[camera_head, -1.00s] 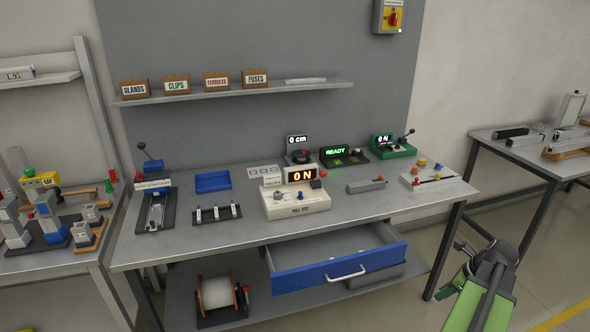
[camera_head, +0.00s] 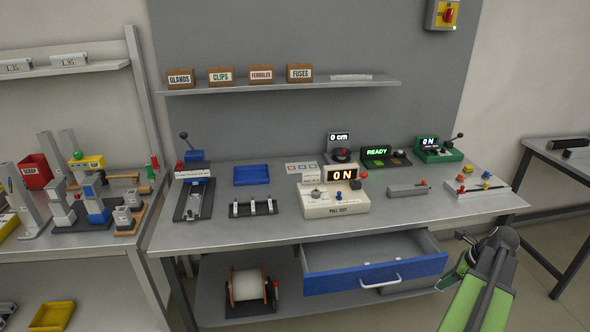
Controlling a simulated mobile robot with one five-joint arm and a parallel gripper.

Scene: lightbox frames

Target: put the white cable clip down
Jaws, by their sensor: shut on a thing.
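My green arm comes in at the lower right, in front of the workbench (camera_head: 260,226). My gripper (camera_head: 463,236) is the small dark end sticking out past the arm's wrist, largely hidden by it. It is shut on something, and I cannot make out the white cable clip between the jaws. The gripper is seen by the bench's front right edge, apart from the items on top.
The blue drawer (camera_head: 375,275) under the bench stands open. Boxes, including a CLIPS box (camera_head: 221,77), stand on the shelf (camera_head: 280,87).

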